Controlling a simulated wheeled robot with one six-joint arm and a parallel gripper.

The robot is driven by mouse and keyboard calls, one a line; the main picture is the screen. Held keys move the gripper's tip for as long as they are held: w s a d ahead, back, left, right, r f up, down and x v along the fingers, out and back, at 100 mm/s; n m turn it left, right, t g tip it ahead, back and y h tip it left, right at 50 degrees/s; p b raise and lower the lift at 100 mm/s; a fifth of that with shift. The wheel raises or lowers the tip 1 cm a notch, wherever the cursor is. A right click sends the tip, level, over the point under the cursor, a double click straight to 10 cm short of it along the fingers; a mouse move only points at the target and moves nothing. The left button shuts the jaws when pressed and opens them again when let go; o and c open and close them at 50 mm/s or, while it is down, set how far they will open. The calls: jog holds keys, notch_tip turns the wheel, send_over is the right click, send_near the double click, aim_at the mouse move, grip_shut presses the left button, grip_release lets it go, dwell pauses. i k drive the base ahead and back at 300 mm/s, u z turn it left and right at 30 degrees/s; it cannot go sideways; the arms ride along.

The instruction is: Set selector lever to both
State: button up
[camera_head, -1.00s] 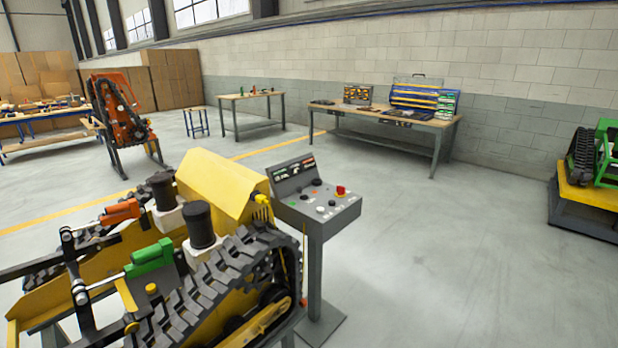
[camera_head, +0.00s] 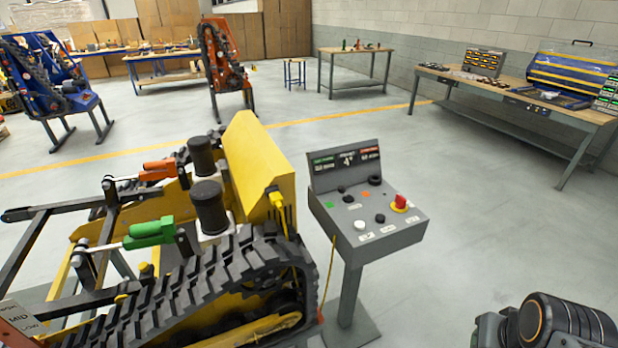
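A grey control console (camera_head: 370,232) stands on a post right of the middle. The console stands beside a yellow tracked carrier (camera_head: 255,165) with a black track (camera_head: 205,285). Part of my arm shows at the lower right. My gripper is not in view.
A workbench (camera_head: 520,98) with cases stands along the right wall, and a smaller bench (camera_head: 352,52) at the back. An orange machine (camera_head: 222,65) and a blue one (camera_head: 62,95) stand at the back left. The floor right of the console is clear.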

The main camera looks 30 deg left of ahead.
aim_at(341, 188)
jog(key=u, duration=1)
jog(key=i, duration=1.15)
jog(key=u, duration=0.9)
